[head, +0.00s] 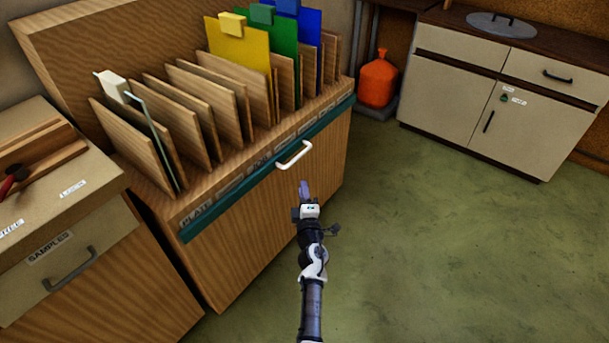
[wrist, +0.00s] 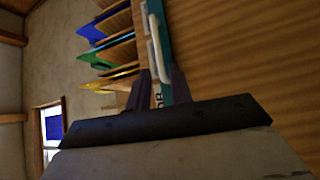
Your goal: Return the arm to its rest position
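My arm reaches out from the bottom of the head view, with my gripper (head: 304,186) in front of the wooden rack's front face. Its fingers sit just below and right of the white bar handle (head: 294,155). In the wrist view my gripper (wrist: 161,82) shows two dark fingers spread apart with nothing held between them. The white handle (wrist: 156,48) shows beyond the fingertips there. Whether a finger touches the handle or the rack front, I cannot tell.
The wooden rack (head: 225,262) holds upright dividers and yellow, green and blue sheets (head: 311,45). A samples cabinet (head: 75,262) stands at left. Green floor (head: 440,240) at right is clear.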

